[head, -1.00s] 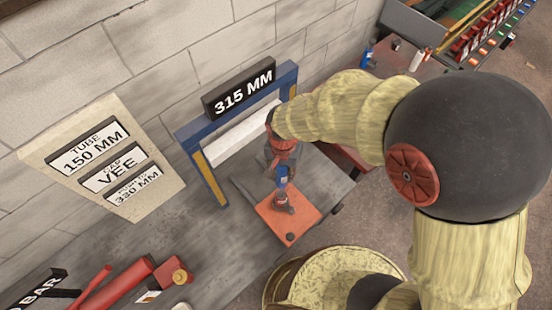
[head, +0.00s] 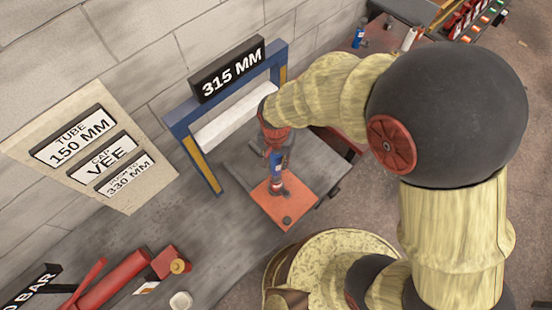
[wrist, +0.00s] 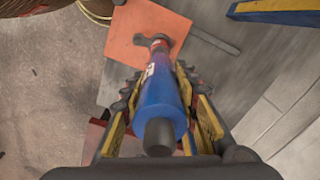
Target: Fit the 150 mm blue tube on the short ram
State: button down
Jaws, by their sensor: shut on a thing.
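My gripper (wrist: 160,110) is shut on the blue tube (wrist: 160,95), with a yellow-edged finger on each side. A dark round stub (wrist: 158,138) shows at the tube's near end. In the head view the blue tube (head: 276,163) hangs upright beneath my gripper (head: 275,145). Directly below it, a short red and dark ram (head: 277,187) stands on the orange plate (head: 298,198); the ram's red part (wrist: 160,42) shows beyond the tube in the wrist view. I cannot tell whether the tube's lower end touches the ram or sits over it.
A blue and yellow frame (head: 212,172) with a white crossbar and a 315 MM sign (head: 228,70) stands close behind. A wall board (head: 90,145) reads tube 150 MM, cap VEE, 330 MM. A red pump (head: 110,278) lies front left. Bare grey bench lies left of the plate.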

aim_at(276, 170)
jog(key=shift+f+b, duration=0.55)
jog(key=shift+f, duration=0.6)
jog(key=shift+f+b, duration=1.1)
jog(key=shift+f, duration=0.85)
dwell(1.0)
jog(key=c, duration=1.4)
grip_release()
jog(key=shift+o, duration=0.7)
notch_tip(276, 170, up, 12)
jog(key=shift+r, duration=0.1)
